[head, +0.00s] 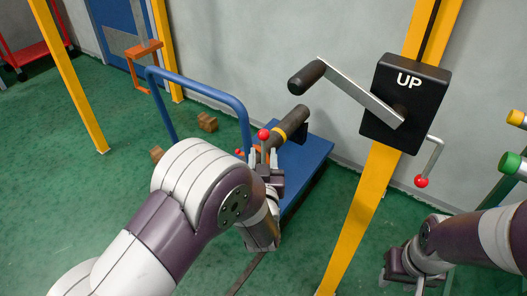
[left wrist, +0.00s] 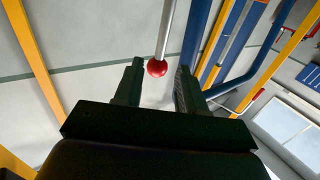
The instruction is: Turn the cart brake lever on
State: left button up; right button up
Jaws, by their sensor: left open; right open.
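The cart (head: 312,150) is a blue platform with a blue tube push handle (head: 200,82). Its brake lever shows as a red ball (head: 263,134) just beyond my left gripper (head: 262,157). In the left wrist view, the red ball (left wrist: 157,68) on a silver rod (left wrist: 166,30) lies between the lines of the two open fingers, near their tips. I cannot tell whether a finger touches it. My left gripper hides the lever's lower part in the head view. My right gripper (head: 402,282) is open and empty over the floor at lower right.
A dark pipe with a yellow band (head: 283,131) is above the cart platform. A black box marked UP (head: 405,95) with a crank and a red-knobbed lever (head: 421,181) is on a yellow post. Brown blocks (head: 207,122) lie on the green floor.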

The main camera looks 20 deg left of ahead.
aim_at(264, 142)
pick_arm(q)
jog(key=shift+x, duration=2.05)
pick_arm(e)
jog(key=shift+f, duration=0.35)
